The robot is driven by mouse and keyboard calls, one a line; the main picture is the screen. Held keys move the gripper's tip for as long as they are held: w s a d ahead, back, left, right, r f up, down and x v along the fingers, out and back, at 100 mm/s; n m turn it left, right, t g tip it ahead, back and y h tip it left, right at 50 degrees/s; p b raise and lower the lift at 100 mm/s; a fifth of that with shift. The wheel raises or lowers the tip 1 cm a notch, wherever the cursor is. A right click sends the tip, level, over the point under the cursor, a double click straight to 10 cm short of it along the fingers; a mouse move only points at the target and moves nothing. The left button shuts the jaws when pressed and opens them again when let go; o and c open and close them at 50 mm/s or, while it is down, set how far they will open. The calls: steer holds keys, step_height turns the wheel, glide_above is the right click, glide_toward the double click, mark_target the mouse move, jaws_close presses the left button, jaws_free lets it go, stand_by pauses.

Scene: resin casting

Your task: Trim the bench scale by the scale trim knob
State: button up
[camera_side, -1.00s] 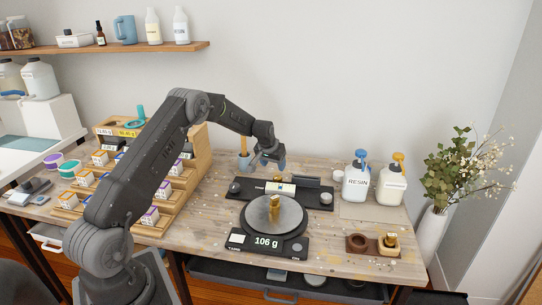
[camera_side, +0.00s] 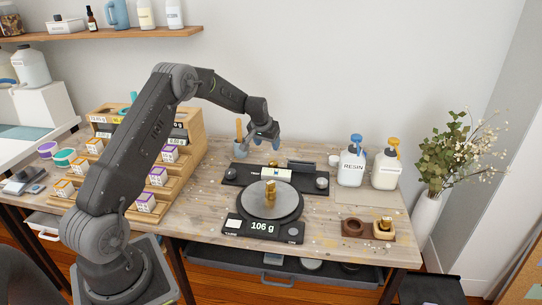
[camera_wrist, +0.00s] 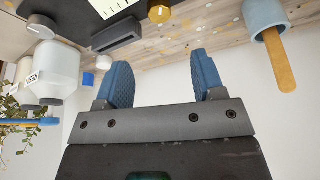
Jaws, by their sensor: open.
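The bench scale has a round grey pan (camera_side: 285,199) and a black front (camera_side: 262,229) reading 106 g. A brass weight (camera_side: 269,187) stands on the pan. Behind it lies a black panel (camera_side: 234,180) with a pale graduated strip (camera_side: 276,174) and a grey knob at each end, left (camera_side: 231,173) and right (camera_side: 321,183). A brass knob (camera_side: 273,162) sits at its back edge and shows in the wrist view (camera_wrist: 159,12). I cannot read which knob is the trim. My gripper (camera_side: 265,136) is open and empty above the back of the panel; its blue fingers show in the wrist view (camera_wrist: 162,78).
A blue cup with a wooden stick (camera_side: 240,144) stands just left of my gripper. Resin bottles (camera_side: 352,168) stand to the right, with a brass piece in a wooden holder (camera_side: 384,232) nearer the front. A stepped box rack (camera_side: 187,160) is at left.

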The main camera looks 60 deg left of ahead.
mark_target(273, 162)
steer(key=x, duration=1.2)
steer(key=shift+f, duration=0.1)
steer(key=c, duration=0.9)
